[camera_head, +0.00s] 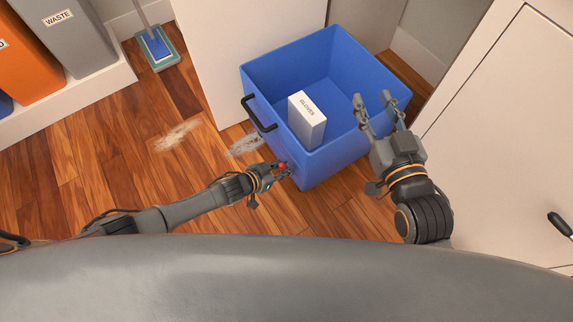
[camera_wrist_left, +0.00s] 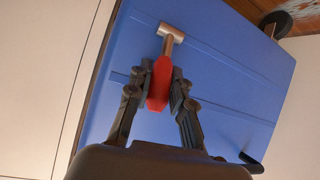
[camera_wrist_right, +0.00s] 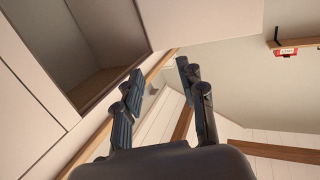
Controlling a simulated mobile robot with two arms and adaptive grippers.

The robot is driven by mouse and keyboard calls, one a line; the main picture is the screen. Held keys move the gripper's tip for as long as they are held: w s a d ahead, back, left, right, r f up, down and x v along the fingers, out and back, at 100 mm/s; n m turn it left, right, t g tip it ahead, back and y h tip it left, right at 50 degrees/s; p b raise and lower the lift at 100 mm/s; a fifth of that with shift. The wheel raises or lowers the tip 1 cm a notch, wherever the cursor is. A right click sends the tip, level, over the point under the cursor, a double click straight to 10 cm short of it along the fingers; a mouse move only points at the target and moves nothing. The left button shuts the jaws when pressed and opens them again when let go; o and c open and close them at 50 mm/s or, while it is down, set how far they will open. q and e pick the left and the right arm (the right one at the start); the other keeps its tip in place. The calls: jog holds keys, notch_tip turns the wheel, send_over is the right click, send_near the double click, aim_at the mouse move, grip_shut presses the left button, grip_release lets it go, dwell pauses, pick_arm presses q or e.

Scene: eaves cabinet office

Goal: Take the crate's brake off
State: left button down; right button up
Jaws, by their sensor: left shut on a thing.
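The blue crate (camera_head: 335,165) stands on the wooden floor, and its side fills much of the left wrist view (camera_wrist_left: 235,70). The brake lever (camera_wrist_left: 160,84) has a red grip and a metal stem that meets a metal fitting on the crate's side. My left gripper (camera_head: 281,167) is shut on the red grip, one finger on each side; in the head view only a small red part shows. My right gripper (camera_head: 376,100) is open and empty, above the crate's right side near the rim.
A white box marked GLOVES (camera_head: 307,120) stands in the crate. A black handle (camera_head: 258,114) is on its left side, and a dark wheel (camera_wrist_left: 275,20) shows at its edge. White cabinets stand close on the right. Bins and a dustpan (camera_head: 158,48) are at the upper left.

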jog(key=shift+s+d+f+g, duration=0.15)
jog(key=shift+d+f+g, duration=0.1)
jog(key=shift+f+g, duration=0.25)
jog(key=shift+s+d+f+g, duration=0.15)
jog(key=shift+d+f+g, duration=0.15)
jog(key=shift+f, duration=0.4)
pick_arm(q)
jog(key=c, duration=1.2)
grip_release()
jog(key=shift+o, duration=0.2)
jog(key=v, duration=1.2)
jog(key=shift+d+r, duration=0.15)
jog(key=shift+d, duration=0.05)
